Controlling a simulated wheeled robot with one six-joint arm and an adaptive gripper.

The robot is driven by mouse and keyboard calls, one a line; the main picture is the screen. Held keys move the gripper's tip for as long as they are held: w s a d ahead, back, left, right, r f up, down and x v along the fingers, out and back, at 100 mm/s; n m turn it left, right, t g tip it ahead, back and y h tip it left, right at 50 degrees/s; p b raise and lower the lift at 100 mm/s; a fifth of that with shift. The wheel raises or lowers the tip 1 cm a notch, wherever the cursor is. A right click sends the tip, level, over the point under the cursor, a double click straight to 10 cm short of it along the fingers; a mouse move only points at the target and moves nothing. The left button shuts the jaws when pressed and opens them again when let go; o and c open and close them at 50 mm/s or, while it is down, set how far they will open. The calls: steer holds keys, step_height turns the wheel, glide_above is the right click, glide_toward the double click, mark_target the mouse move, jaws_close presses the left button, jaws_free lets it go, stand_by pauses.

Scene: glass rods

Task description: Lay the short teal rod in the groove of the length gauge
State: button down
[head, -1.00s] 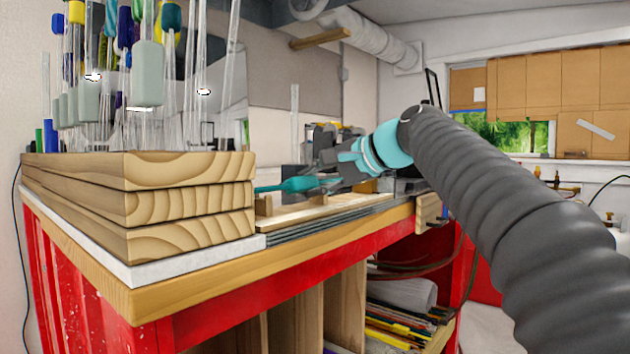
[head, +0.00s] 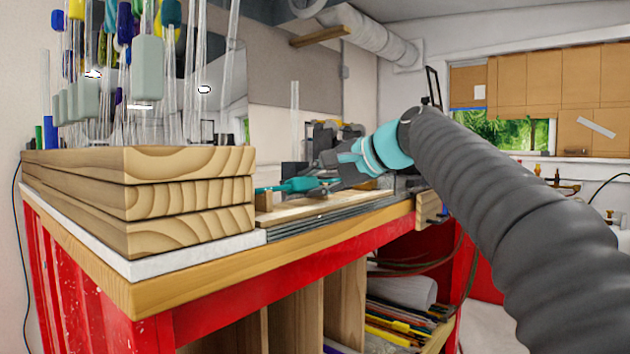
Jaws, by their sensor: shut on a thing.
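The teal rod (head: 294,186) is in my gripper (head: 322,180), which is shut on it. The rod lies roughly level, pointing left, just above or at the wooden length gauge (head: 305,209) on the bench. Its left end is close behind the stacked boards. I cannot tell whether the rod touches the gauge. The gauge's groove is not clearly visible from this low side view. A small upright wooden block (head: 264,201) stands at the gauge's left end.
Thick stacked wooden boards (head: 190,200) fill the bench's left front, with tall glass rods (head: 185,100) standing above them. Flat grey sheets (head: 330,219) lie along the bench's front edge (head: 210,280). Dark equipment stands behind my gripper.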

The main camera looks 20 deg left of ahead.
steer(key=c, duration=0.8)
jaws_free()
steer(key=shift+d, duration=0.1)
steer(key=v, duration=1.1)
steer(key=w+d+f+n+t+h, duration=0.1)
steer(key=w+d+f+h, duration=0.25)
steer(key=f, duration=0.65)
steer(key=s+d+f+n+h, duration=0.1)
steer(key=d+f, duration=0.2)
steer(key=f, duration=0.2)
steer(key=s+d+f+h, duration=0.2)
steer(key=d+f, duration=0.1)
steer(key=f, duration=0.3)
steer(key=s+d+f+h, duration=0.2)
steer(key=s+d+f, duration=0.3)
steer(key=s+f, duration=0.2)
steer(key=s+d+f+n+h, duration=0.1)
steer(key=s+d+f, duration=0.4)
steer(key=s, duration=0.5)
steer(key=s+d+f+n+h, duration=0.1)
steer(key=s+d+f+h, duration=0.2)
steer(key=s+f, duration=0.6)
steer(key=shift+d+f, duration=0.3)
steer(key=shift+d, duration=1.05)
